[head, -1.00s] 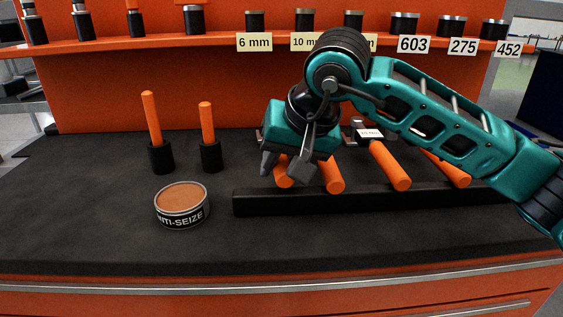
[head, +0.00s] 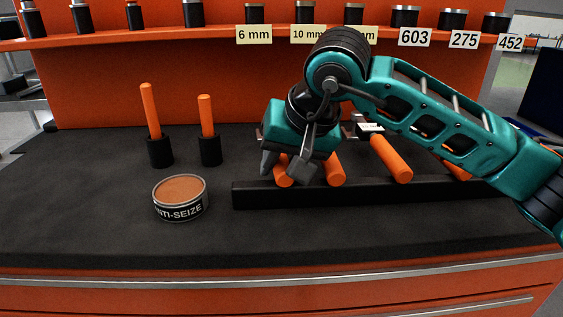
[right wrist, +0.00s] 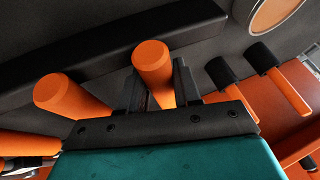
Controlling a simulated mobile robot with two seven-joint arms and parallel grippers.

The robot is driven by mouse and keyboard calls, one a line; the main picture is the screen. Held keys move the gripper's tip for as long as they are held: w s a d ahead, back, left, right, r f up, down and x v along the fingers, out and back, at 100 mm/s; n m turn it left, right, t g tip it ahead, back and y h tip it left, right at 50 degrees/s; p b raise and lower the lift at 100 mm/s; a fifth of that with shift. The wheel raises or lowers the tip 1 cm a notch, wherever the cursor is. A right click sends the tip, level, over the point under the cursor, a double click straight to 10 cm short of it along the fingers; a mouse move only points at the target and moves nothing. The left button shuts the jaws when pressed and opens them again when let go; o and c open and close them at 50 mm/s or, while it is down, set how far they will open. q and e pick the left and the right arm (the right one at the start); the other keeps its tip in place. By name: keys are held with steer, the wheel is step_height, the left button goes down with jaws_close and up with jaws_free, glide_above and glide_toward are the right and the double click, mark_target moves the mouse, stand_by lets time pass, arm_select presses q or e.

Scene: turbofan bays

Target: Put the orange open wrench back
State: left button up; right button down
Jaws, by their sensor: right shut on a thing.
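Several orange-handled tools lie in a row at the right, handles toward the front across a low black rail (head: 400,193). My right gripper (head: 286,170) is over the leftmost one and is shut on its orange handle (head: 284,178). The right wrist view shows that handle (right wrist: 153,70) between the two dark fingers (right wrist: 158,92). Its head is hidden behind my gripper, so I cannot tell whether it is an open wrench. Another orange handle (head: 335,171) lies just right of my gripper. My left gripper is not in view.
Two upright orange handles in black holders (head: 160,151) and an open anti-seize tin (head: 180,197) stand at the left. More handles (head: 391,158) lie to the right. A red shelf with labelled sockets (head: 254,15) runs along the back. The bench front is clear.

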steer(key=shift+f, duration=0.15)
steer(key=c, duration=0.7)
jaws_free()
steer(key=p+v, duration=0.1)
steer(key=v, duration=1.2)
steer(key=shift+w+p, duration=0.1)
steer(key=shift+p, duration=0.25)
